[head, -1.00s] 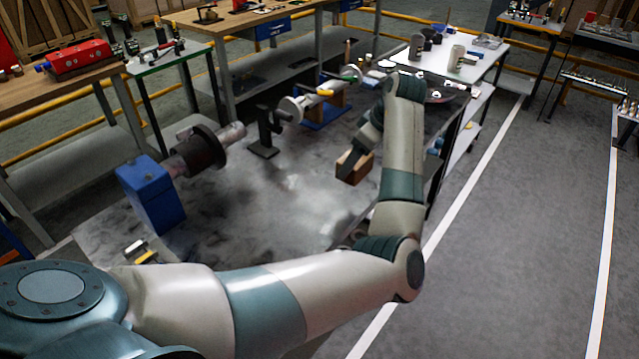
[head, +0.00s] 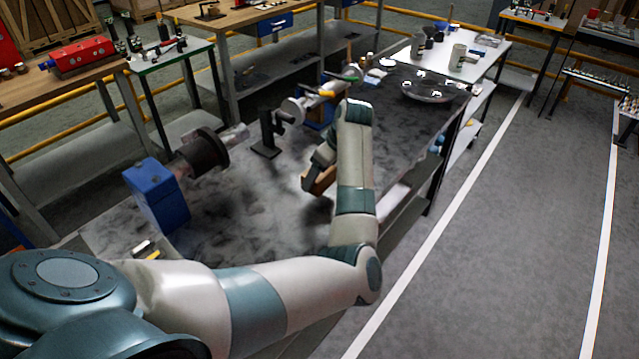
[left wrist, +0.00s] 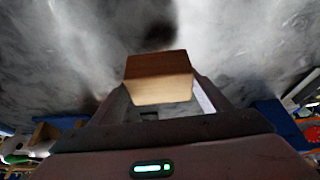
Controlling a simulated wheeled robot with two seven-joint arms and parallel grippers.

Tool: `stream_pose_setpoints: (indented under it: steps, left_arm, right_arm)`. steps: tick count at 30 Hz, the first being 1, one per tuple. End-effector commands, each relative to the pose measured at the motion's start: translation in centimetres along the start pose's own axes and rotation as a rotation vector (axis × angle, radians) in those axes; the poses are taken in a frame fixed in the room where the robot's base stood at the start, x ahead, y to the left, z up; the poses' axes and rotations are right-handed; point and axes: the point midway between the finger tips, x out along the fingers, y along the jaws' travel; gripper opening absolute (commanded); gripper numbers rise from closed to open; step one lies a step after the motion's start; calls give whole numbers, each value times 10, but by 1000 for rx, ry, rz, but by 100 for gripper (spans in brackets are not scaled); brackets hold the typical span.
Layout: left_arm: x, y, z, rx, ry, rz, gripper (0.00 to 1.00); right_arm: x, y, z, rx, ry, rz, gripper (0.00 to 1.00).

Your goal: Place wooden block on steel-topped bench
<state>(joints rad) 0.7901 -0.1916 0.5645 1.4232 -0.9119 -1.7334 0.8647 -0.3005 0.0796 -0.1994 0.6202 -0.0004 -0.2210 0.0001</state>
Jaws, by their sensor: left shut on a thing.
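The wooden block (head: 319,183) is light brown and sits between the fingers of my left gripper (head: 312,174), tilted in the head view. In the left wrist view the block (left wrist: 158,78) fills the gap between the fingers of the gripper (left wrist: 160,95), which is shut on it. The steel-topped bench (head: 240,215) has a mottled grey top and lies beneath the block. A dark shadow shows on the top near the block, which looks held above the surface; the gap is hard to judge. My left arm hides part of the bench. My right gripper is not in view.
A blue machine (head: 158,195) with a dark round part stands at the bench's left. A black stand (head: 267,135) and a round metal plate (head: 427,88) stand farther back. Bare bench top lies left of the block. Floor is clear at right.

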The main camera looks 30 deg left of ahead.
Motion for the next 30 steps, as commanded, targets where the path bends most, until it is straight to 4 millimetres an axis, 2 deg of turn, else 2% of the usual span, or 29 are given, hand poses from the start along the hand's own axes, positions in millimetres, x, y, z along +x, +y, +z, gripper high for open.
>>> stream_pose_setpoints:
  steps: [4,12,27,28,30]
  left_arm:
    - [6,0,3,2,1,-1,44]
    - [33,-1,15,1,1,-1,44]
    - [40,-1,18,0,0,1,44]
    - [40,-1,19,0,-1,1,73]
    - [40,-1,18,0,-1,1,89]
  right_arm:
    - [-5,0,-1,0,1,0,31]
    - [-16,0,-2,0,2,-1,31]
    - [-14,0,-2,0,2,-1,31]
    - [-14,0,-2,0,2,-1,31]
    - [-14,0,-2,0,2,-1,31]
